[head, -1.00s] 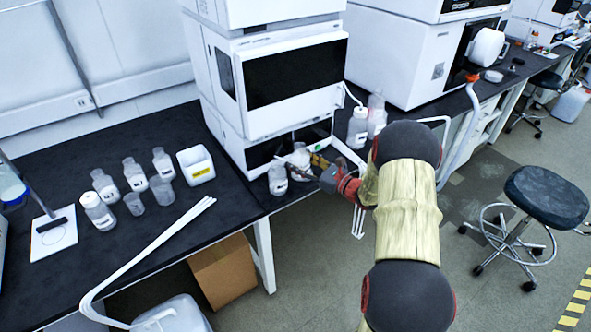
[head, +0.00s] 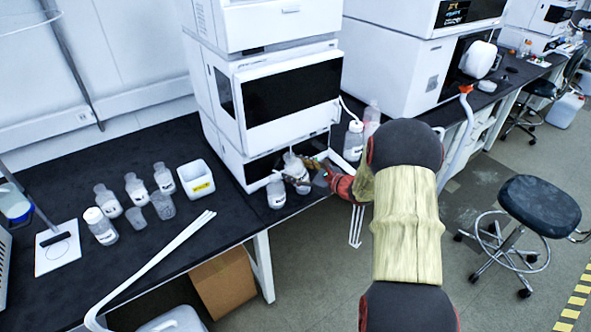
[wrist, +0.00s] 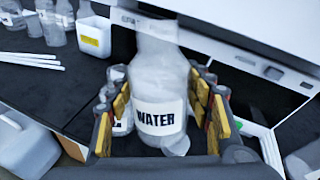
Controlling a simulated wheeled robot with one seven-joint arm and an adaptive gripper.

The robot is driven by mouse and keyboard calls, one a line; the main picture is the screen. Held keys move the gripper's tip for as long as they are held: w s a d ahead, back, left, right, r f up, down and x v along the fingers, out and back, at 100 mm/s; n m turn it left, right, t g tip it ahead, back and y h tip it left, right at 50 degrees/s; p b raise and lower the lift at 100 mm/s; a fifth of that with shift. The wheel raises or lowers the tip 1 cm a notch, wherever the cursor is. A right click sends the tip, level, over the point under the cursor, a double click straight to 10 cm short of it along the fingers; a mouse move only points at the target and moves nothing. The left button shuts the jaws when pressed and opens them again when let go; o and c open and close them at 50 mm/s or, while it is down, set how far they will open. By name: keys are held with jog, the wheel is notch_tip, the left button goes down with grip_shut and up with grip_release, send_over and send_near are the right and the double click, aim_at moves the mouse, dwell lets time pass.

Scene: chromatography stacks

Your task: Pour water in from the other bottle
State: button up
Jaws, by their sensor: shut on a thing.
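My gripper (wrist: 160,98) is shut around a clear bottle labelled WATER (wrist: 157,72), with a finger on each side of it. The bottle looks close to upright in the wrist view. In the head view my gripper (head: 304,172) and the held bottle (head: 292,163) are in front of the white instrument stack, near the bench's front edge. A second clear bottle with a white label (head: 276,193) stands on the bench just left of the held one. In the wrist view it is mostly hidden behind the left finger. I cannot tell the water levels.
The white instrument stack (head: 283,95) rises close behind my gripper. A white-capped bottle (head: 354,140) stands to its right. Several bottles, two small beakers and a white tub with a yellow label (head: 196,180) stand on the left. White tubing (head: 150,266) crosses the bench front.

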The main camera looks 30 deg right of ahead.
jog(key=shift+r, duration=0.2)
jog(key=shift+w+a+r+n+g+h+p, duration=0.1)
jog(key=shift+a+r+n+g+h+p, duration=0.25)
jog(key=shift+r, duration=0.2)
jog(key=shift+d, duration=0.1)
jog(key=shift+d+f+n+g+h, duration=0.1)
jog(key=shift+n+g+h, duration=0.15)
jog(key=shift+n, duration=0.1)
jog(key=shift+f, duration=0.1)
jog(key=shift+b, duration=0.3)
jog(key=shift+d+f+n+g+h, duration=0.1)
jog(key=shift+f+n+g+h, duration=0.2)
jog(key=shift+f+n+h, duration=0.1)
